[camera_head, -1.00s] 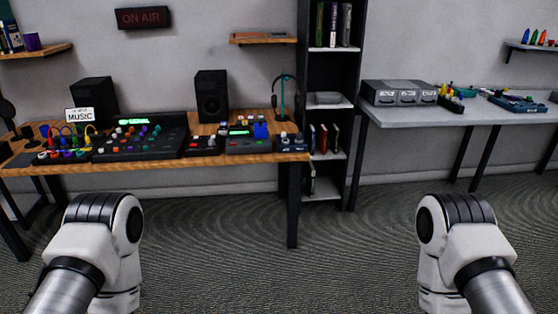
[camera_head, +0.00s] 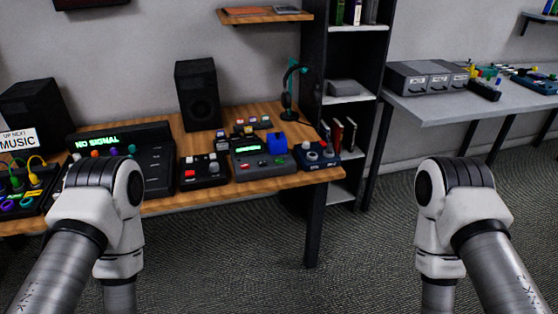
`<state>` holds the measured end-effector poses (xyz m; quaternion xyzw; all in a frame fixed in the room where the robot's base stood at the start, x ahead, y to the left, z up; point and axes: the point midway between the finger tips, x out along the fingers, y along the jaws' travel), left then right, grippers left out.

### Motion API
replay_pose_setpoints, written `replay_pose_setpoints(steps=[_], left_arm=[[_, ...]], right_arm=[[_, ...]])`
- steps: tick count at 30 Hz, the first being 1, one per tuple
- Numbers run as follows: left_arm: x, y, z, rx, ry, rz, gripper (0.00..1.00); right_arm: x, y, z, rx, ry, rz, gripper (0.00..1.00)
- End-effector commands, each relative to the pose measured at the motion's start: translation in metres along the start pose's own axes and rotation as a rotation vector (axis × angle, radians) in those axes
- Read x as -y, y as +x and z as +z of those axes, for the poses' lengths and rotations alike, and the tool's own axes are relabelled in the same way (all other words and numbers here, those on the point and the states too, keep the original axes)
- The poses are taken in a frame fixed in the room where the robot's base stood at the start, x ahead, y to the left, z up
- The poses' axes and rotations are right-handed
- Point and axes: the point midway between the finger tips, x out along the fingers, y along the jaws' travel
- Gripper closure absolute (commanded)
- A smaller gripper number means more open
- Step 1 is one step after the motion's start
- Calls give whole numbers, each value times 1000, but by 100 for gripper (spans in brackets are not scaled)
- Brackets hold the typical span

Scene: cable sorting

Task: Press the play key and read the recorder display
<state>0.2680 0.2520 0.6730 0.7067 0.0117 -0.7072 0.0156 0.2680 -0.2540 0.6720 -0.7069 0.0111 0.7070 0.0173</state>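A dark grey device with a small lit green display (camera_head: 247,148), which looks like the recorder (camera_head: 262,167), stands near the front edge of the wooden desk. It has small coloured keys along its front and a blue block (camera_head: 277,143) on its right part. I cannot tell which key is play, and the display text is too small to read. Only my two arms show, at the lower left and lower right, in front of the desk. Neither gripper is in view.
A black box with a red button (camera_head: 203,172) sits left of the recorder and a blue pedal-like box (camera_head: 316,155) right of it. A mixer with a green text display (camera_head: 97,140) is partly behind my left arm. Speakers, a headphone stand (camera_head: 289,95) and shelves stand behind.

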Motion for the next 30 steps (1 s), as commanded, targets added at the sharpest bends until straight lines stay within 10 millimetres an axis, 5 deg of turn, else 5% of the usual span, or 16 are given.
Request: replay_pose_setpoints(steps=[1, 4, 30], left_arm=[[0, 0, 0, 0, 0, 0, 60], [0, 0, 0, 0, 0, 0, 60], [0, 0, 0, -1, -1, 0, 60]], right_arm=[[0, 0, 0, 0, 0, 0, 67], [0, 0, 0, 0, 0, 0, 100], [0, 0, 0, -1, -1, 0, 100]])
